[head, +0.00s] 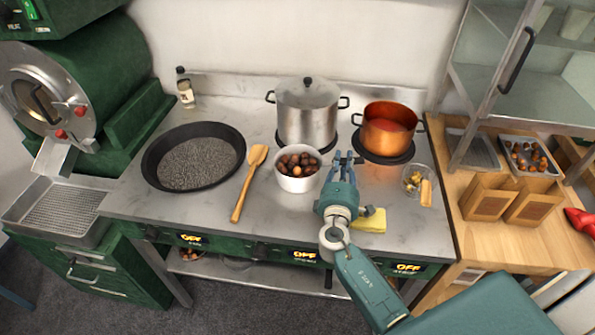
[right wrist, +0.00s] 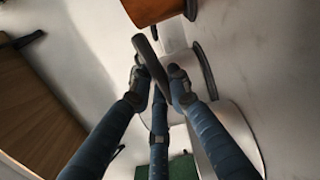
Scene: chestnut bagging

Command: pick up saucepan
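The saucepan (head: 298,183) is a small white pot full of chestnuts (head: 298,163), upright on the steel worktop. My right gripper (head: 346,158) is just right of it, with its fingers apart. In the right wrist view a dark bar that looks like the saucepan's handle (right wrist: 150,62) lies between the fingertips of my right gripper (right wrist: 159,80). Whether the fingertips press on it is unclear. My left gripper is out of view.
A wooden spatula (head: 247,185) and a black pan (head: 192,160) lie left.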

